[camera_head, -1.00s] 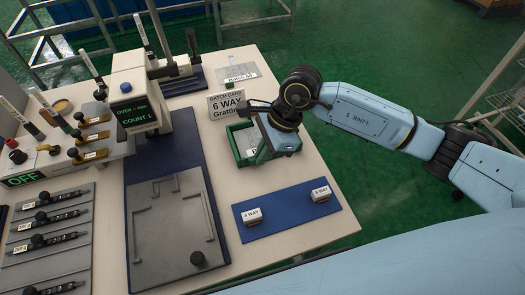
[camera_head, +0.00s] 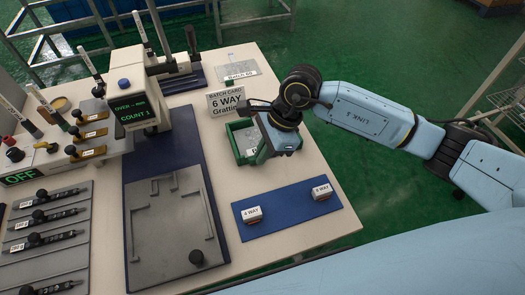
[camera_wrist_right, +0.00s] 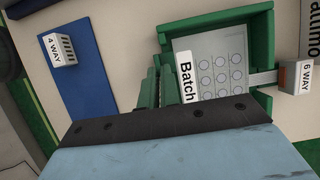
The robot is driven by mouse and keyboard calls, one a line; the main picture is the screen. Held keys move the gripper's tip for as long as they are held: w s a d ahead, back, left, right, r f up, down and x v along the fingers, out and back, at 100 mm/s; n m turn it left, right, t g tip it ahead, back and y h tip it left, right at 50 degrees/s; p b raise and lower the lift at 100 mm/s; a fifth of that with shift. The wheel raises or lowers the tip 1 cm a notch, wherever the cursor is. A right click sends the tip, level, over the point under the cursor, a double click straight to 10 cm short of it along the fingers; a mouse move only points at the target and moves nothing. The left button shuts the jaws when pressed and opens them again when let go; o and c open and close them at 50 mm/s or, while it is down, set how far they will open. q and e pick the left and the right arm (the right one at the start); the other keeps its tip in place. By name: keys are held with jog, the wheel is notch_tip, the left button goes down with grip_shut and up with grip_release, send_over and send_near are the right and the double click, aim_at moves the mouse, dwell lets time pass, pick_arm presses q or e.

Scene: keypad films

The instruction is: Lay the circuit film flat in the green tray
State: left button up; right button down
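The green tray (camera_head: 233,128) stands near the right side of the table, and its wall also shows in the right wrist view (camera_wrist_right: 265,45). The pale circuit film (camera_wrist_right: 222,62), with rows of circles and a "Batch" label, is inside the tray. Its near end is hidden by my gripper, so I cannot tell if it lies fully flat. My right gripper (camera_wrist_right: 159,82) is low at the tray, its green ridged fingers close together beside the labelled film edge. I cannot tell whether they pinch anything. My left gripper is out of view.
A grey fixture plate (camera_head: 170,230) is left. Another film (camera_head: 236,69) lies at the back.

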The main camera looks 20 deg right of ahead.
jog(key=c, duration=1.6)
grip_release()
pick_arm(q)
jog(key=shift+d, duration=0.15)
pick_arm(e)
jog(key=shift+o, duration=0.2)
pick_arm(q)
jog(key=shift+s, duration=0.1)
